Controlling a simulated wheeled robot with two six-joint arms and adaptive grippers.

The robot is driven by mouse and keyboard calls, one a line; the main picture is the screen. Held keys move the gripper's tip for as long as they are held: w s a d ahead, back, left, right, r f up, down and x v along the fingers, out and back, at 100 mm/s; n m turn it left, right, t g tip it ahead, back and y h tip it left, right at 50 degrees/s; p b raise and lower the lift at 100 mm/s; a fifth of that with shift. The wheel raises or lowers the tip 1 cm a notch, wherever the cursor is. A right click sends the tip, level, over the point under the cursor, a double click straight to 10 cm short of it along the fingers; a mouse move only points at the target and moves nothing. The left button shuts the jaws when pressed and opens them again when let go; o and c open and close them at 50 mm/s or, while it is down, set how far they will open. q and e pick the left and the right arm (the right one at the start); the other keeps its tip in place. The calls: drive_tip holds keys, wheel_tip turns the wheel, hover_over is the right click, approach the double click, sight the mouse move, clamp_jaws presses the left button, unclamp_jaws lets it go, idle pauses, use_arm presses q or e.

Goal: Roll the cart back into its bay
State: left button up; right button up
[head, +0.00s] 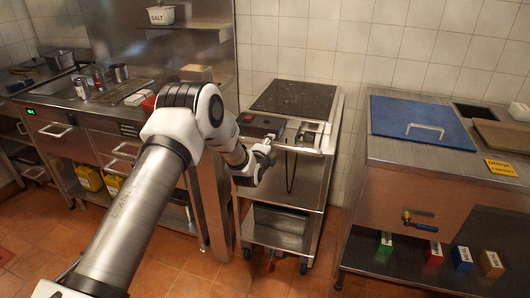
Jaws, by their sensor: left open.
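The steel cart (300,195) stands on casters between the left counter and the right counter, near the tiled wall. It has a dark flat top, a front handle bar (303,151) and lower shelves. My left gripper (269,151) is open at the left part of the cart's front edge, close to the handle bar. I cannot tell whether its fingers are around the bar or touching it. My left arm hides part of the cart's left side. My right gripper is not in view. No marked bay outline shows.
The left counter (75,118) holds metal pots and has drawers with pull handles. The right counter (385,153) carries a blue board (408,115) with a handle, and small coloured boxes stand on its lower shelf. Tiled floor (205,272) is clear in front of the cart.

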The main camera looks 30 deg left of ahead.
use_arm(q)
drive_tip(key=v, duration=1)
drive_tip(key=s+d+f+g+h, duration=0.25)
drive_tip(key=s+d+f, duration=0.25)
drive_tip(key=s+f, duration=0.45)
drive_tip(key=s+d+f+g+h, duration=0.1)
drive_tip(key=s+d+f+g, duration=0.4)
drive_tip(key=f, duration=0.7)
drive_tip(key=s+d+f+n+g, duration=0.1)
drive_tip(key=s+n+g, duration=0.1)
drive_tip(key=s+n, duration=0.3)
drive_tip(key=s+d+f+n+g, duration=0.2)
drive_tip(key=s+n, duration=0.3)
drive_tip(key=s, duration=0.8)
drive_tip(key=s+d+f+n+g, duration=0.2)
drive_tip(key=s+n+g, duration=0.2)
drive_tip(key=s, duration=0.5)
drive_tip(key=shift+n, duration=0.8)
